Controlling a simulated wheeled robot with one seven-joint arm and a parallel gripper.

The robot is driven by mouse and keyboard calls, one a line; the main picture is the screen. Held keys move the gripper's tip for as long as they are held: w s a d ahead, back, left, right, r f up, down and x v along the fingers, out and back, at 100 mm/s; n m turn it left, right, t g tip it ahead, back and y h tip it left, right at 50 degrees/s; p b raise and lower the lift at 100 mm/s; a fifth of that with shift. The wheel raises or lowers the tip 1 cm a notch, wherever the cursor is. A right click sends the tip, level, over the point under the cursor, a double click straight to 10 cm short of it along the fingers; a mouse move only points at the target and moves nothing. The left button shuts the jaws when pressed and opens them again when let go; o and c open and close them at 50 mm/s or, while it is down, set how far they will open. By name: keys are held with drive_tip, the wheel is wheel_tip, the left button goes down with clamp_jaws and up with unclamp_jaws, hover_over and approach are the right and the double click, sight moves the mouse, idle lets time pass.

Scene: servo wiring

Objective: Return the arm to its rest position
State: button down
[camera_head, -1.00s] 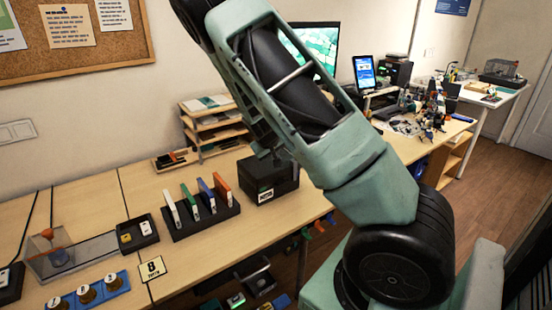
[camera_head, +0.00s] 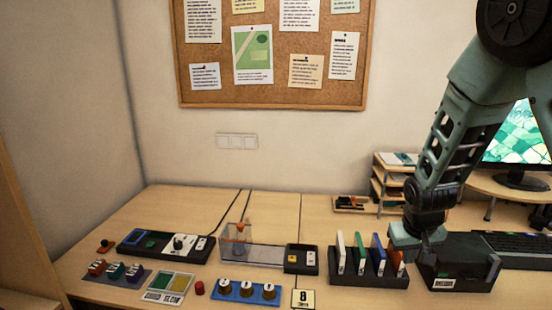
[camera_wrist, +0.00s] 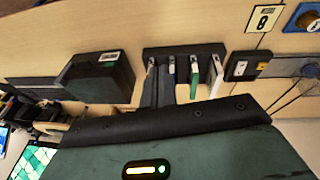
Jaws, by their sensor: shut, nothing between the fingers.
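My arm reaches down from the upper right in the head view. My gripper (camera_head: 413,246) is low over the table, between the orange end of the slotted rack and the black box. In the wrist view my gripper (camera_wrist: 160,88) shows as dark fingers shut together with nothing between them, in front of the black rack (camera_wrist: 232,48). The rack (camera_head: 368,281) holds upright white (camera_head: 341,252), green (camera_head: 359,253), blue (camera_head: 377,255) and orange (camera_head: 396,262) plates. I cannot tell whether the fingers touch the rack.
The black box (camera_head: 455,280) stands close on the right, also in the wrist view (camera_wrist: 100,78). A shelf organiser (camera_head: 390,180) and monitor (camera_head: 520,135) stand behind.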

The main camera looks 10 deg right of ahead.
drive_tip(key=s+a+r+n+y, duration=0.1)
drive_tip(key=s+a+r, duration=0.15)
drive_tip(key=a, duration=0.35)
drive_tip(key=s+a+r+n+y, duration=0.1)
drive_tip(key=s+a, duration=0.2)
drive_tip(key=a, duration=0.3)
drive_tip(key=s+a+r+n+g, duration=0.1)
drive_tip(key=s+a+r+n, duration=0.2)
drive_tip(key=s+a, duration=0.3)
drive_tip(key=s+a+r+n+g, duration=0.1)
drive_tip(key=s+a+r+n, duration=0.2)
drive_tip(key=s, duration=1.1)
drive_tip(key=a+n, duration=0.1)
drive_tip(key=a, duration=0.2)
drive_tip(key=shift+s+r+g+y, duration=0.2)
drive_tip(key=shift+s+g+y, duration=0.1)
drive_tip(key=shift+g, duration=0.1)
